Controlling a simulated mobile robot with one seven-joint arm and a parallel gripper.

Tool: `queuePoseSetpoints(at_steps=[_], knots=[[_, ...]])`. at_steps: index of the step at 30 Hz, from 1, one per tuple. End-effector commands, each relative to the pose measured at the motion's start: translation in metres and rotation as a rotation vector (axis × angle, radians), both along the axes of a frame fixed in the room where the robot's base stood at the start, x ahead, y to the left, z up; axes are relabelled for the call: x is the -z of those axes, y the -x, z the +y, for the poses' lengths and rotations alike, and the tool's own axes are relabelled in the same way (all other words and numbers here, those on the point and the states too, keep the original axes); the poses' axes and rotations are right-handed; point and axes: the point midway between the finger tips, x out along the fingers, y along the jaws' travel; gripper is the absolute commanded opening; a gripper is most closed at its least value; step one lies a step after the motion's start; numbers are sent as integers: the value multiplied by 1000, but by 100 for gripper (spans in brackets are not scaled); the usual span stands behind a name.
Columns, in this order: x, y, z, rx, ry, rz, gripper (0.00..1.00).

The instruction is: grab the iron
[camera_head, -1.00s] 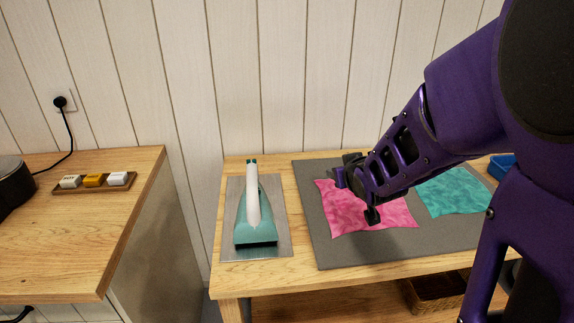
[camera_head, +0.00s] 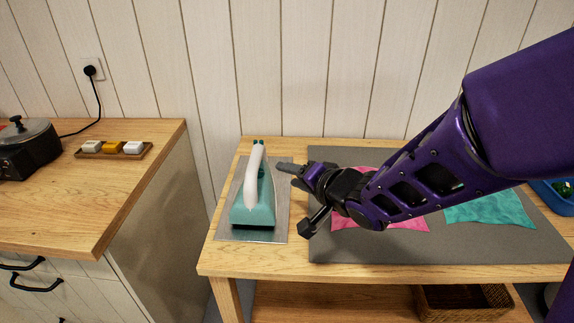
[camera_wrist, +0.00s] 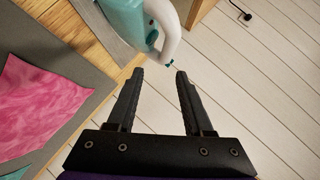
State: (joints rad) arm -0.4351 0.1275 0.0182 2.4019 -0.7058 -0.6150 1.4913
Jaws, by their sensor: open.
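The iron (camera_head: 254,190) is teal with a white handle. It stands on a grey metal plate (camera_head: 278,226) at the left end of the wooden table. In the wrist view the iron (camera_wrist: 127,18) is at the top, its white handle (camera_wrist: 168,28) just beyond my fingertips. My gripper (camera_head: 284,167) is just right of the iron in the head view, with its fingers towards the handle. In the wrist view my gripper (camera_wrist: 160,72) is open, with nothing between its fingers.
A grey mat (camera_head: 330,250) with pink cloth (camera_head: 395,222) and teal cloth (camera_head: 490,208) lies right of the iron. A blue bin (camera_head: 552,199) is at the far right. A wooden counter (camera_head: 100,200) stands left across a gap. The panelled wall is close behind the table.

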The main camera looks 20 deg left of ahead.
Motion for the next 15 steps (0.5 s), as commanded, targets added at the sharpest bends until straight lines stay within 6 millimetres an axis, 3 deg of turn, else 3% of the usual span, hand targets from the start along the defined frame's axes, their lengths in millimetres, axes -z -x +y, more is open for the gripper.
queuePoseSetpoints(at_steps=[5,15], knots=[[-7,6,12,9,-56,24,51],[24,-35,61,9,-52,26,51]])
